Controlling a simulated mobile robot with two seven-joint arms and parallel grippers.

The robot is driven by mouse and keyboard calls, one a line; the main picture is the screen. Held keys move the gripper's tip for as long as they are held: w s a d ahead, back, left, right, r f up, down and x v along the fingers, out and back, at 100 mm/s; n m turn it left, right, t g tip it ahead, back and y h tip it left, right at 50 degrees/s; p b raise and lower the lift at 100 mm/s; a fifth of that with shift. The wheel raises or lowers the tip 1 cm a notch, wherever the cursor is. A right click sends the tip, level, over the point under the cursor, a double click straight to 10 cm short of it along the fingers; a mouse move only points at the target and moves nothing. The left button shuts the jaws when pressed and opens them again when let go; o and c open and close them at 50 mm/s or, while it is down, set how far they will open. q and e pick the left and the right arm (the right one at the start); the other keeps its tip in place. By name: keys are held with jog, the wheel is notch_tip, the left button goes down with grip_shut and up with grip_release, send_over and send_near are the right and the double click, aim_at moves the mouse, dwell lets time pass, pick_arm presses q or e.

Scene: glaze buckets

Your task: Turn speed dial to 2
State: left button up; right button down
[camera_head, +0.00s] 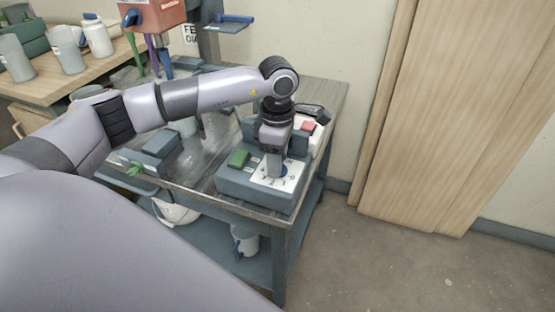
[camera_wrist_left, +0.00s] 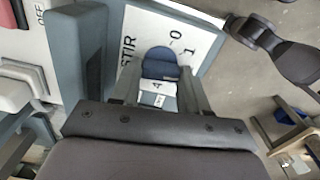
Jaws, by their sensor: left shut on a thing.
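In the head view the white panel (camera_head: 293,181) is on top of a grey control box (camera_head: 255,190), and the dial is mostly hidden by the gripper. My left gripper (camera_head: 277,172) points down onto the panel. In the left wrist view its two fingers (camera_wrist_left: 158,88) are shut on the dial, one on each side. The dial's pointer and the mark 2 cannot be made out. My right gripper is not in view.
The box stands at the front right corner of a grey cart (camera_head: 215,180). A green button (camera_head: 239,158) is left of the panel, and a red button (camera_head: 308,126) is behind it. A bucket (camera_head: 245,240) stands on the lower shelf. Floor to the right is clear.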

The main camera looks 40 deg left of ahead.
pick_arm(q)
jog(key=shift+r+m, duration=0.1)
jog(key=shift+m, duration=0.6)
jog(key=o, duration=1.1)
jog(key=shift+c, duration=0.2)
jog(key=shift+r, duration=3.55)
jog(key=shift+d, duration=0.15)
